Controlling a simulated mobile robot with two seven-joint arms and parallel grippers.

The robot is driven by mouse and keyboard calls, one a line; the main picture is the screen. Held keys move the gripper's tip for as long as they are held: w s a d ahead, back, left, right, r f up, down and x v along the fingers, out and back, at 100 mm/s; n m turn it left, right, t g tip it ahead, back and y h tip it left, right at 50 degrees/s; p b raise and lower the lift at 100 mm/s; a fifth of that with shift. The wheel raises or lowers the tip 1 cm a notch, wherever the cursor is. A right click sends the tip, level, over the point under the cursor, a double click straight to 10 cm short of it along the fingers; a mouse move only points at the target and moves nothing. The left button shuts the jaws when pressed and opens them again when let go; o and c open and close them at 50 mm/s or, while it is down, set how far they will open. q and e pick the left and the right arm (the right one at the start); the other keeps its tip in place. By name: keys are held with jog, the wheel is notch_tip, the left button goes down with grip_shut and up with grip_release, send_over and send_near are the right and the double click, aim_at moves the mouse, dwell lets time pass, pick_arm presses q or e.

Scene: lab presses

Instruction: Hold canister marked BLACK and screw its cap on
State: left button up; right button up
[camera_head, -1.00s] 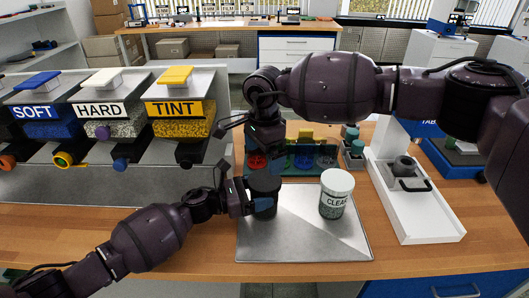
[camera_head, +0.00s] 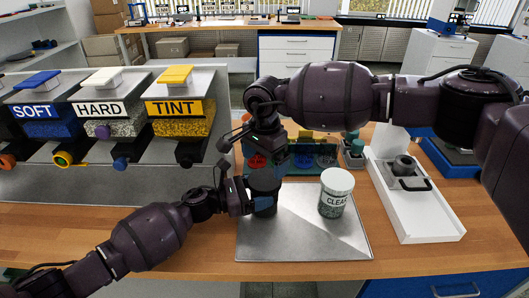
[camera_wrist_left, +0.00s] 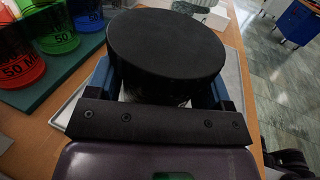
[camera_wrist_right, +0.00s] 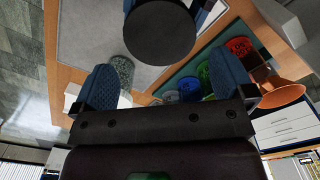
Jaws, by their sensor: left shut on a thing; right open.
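A dark canister (camera_head: 265,205) stands at the left of the metal tray. Its wide flat black cap (camera_wrist_left: 167,45) sits on top, and the cap also shows in the right wrist view (camera_wrist_right: 160,30). Whether it is threaded tight I cannot tell. My left gripper (camera_head: 256,196) is shut around the canister's side, with blue fingers below the cap. My right gripper (camera_wrist_right: 167,80) is open and points down over the cap; the cap lies ahead of its fingers. No BLACK lettering is readable.
A white-lidded canister marked CLEAR (camera_head: 334,194) stands on the metal tray (camera_head: 300,245) to the right. Coloured cups (camera_wrist_left: 35,40) stand in a green rack behind. A white tray (camera_head: 430,228) is at the right. SOFT, HARD and TINT dispensers (camera_head: 180,115) line the left.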

aim_at(265, 179)
jog(key=shift+f, duration=2.9)
jog(key=c, duration=0.7)
jog(key=o, duration=0.7)
jog(key=shift+r, duration=2.3)
notch_tip(265, 179, up, 12)
